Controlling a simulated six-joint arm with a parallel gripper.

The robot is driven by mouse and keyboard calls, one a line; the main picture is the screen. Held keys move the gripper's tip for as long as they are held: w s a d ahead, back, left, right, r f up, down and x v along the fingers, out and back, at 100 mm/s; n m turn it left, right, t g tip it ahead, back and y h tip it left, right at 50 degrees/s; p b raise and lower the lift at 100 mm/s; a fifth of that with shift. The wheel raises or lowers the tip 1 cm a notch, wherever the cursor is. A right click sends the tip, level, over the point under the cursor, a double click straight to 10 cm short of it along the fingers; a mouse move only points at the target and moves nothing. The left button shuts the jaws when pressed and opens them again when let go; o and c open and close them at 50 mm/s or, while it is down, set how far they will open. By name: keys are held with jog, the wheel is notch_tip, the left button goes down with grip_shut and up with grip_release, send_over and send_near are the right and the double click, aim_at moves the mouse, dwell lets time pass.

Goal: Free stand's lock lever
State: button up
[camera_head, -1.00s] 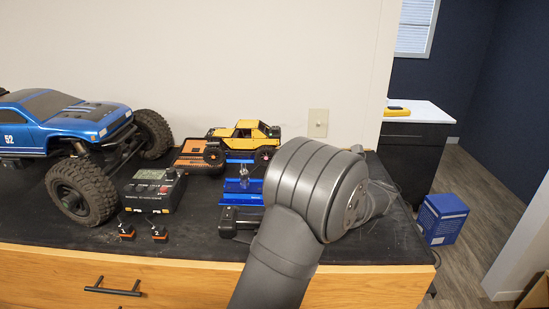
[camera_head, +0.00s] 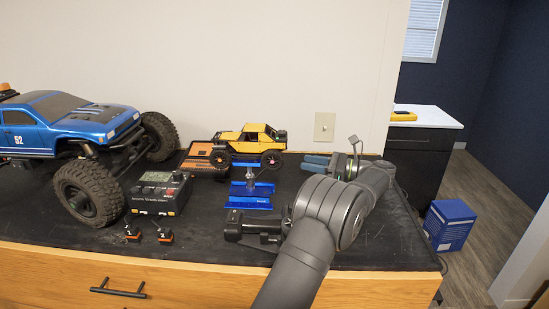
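The blue stand (camera_head: 252,199) is on the black bench top, with a small yellow crawler (camera_head: 250,139) above it. A small dark and silver part, perhaps the lock lever (camera_head: 250,178), shows at the middle of the stand. It is too small to tell its position. My gripper (camera_head: 308,162) is at the back of the bench, right of the stand and apart from it. Its blue-grey fingers point left, and I cannot tell the gap between them. My arm reaches up from the bottom edge and bends behind the elbow.
A black device (camera_head: 252,230) lies in front of the stand, partly behind my arm. A charger box (camera_head: 160,192), two small numbered orange-black pieces (camera_head: 132,233), an orange case (camera_head: 196,154) and a large blue truck (camera_head: 75,125) fill the left. The wall (camera_head: 230,60) closes the back.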

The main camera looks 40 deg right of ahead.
jog(key=x, duration=1.2)
jog(key=shift+w, duration=0.1)
grip_shut()
